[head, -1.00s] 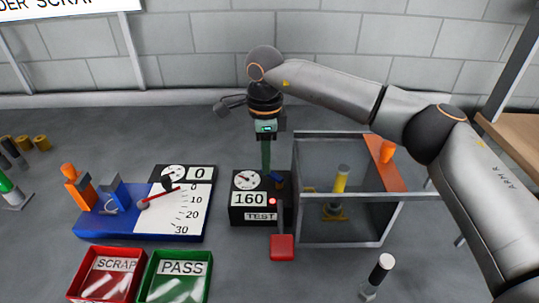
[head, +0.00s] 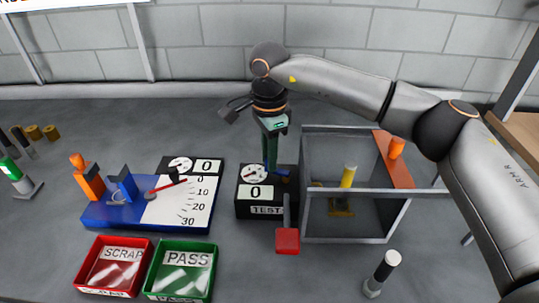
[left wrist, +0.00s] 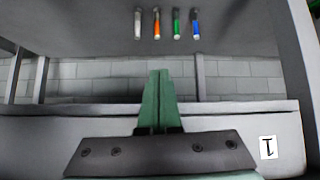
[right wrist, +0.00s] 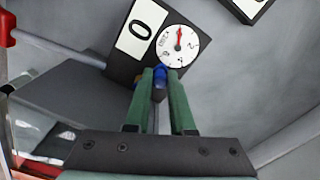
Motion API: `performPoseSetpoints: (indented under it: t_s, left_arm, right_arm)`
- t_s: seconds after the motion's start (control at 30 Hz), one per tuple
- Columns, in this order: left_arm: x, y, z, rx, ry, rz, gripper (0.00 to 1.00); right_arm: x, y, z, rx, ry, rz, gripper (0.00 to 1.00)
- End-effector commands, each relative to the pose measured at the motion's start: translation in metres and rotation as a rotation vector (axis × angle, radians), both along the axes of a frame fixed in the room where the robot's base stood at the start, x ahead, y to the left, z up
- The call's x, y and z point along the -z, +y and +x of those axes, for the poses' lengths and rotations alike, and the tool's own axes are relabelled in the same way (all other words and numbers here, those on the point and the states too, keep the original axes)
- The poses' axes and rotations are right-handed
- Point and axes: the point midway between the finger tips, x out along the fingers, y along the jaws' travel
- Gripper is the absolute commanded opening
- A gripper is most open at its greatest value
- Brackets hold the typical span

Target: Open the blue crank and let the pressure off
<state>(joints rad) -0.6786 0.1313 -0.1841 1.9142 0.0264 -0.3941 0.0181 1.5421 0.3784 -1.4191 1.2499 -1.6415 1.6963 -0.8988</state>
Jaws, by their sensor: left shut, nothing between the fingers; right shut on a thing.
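The blue crank (head: 281,173) sits on top of the black TEST box (head: 246,212), near the box's dial. In the right wrist view the crank (right wrist: 159,84) shows between the fingertips. My right gripper (head: 270,172) comes down from above and is shut on the crank; its fingers hide part of it. The TEST box's display (head: 256,192) reads 0. In the right wrist view the dial (right wrist: 179,46) has a red needle pointing up, close to the zero end. My left gripper (left wrist: 160,76) shows only in its wrist view, shut and empty, well away from the box.
A red-ended lever (head: 287,240) stands before the TEST box. To its right is a clear-walled cage (head: 347,240) with a yellow-topped piece (head: 348,176) inside. A blue gauge board (head: 105,215), red SCRAP tray (head: 82,277) and green PASS tray (head: 150,283) lie left.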

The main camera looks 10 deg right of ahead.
Motion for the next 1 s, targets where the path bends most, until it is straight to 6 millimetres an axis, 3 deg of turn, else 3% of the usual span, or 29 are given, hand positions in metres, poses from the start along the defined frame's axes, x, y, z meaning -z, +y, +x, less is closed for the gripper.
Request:
performPoseSetpoints:
  t_s: [0.17, 0.2, 0.3, 0.67, 1.0]
  left_arm:
    - [0.0, 0.0, 0.0, 0.0, 0.0, 0.0, 0.0]
    - [0.0, 0.0, 0.0, 0.0, 0.0, 0.0, 0.0]
    - [0.0, 0.0, 0.0, 0.0, 0.0, 0.0, 0.0]
    - [0.001, 0.0, 0.0, 0.0, 0.001, 0.0, 0.0]
    - [0.004, 0.0, 0.0, 0.0, 0.001, 0.0, 0.0]
  right_arm:
    - [-0.001, 0.001, 0.0, 0.0, -0.002, 0.004, 0.0]
    - [-0.001, 0.001, 0.0, 0.0, -0.002, 0.004, 0.24]
    - [-0.001, 0.001, 0.0, 0.0, -0.001, 0.003, 0.34]
    - [-0.008, 0.0, 0.0, 0.001, -0.002, 0.0, 0.34]
    - [-0.077, 0.001, 0.001, 0.001, -0.006, 0.002, 0.34]
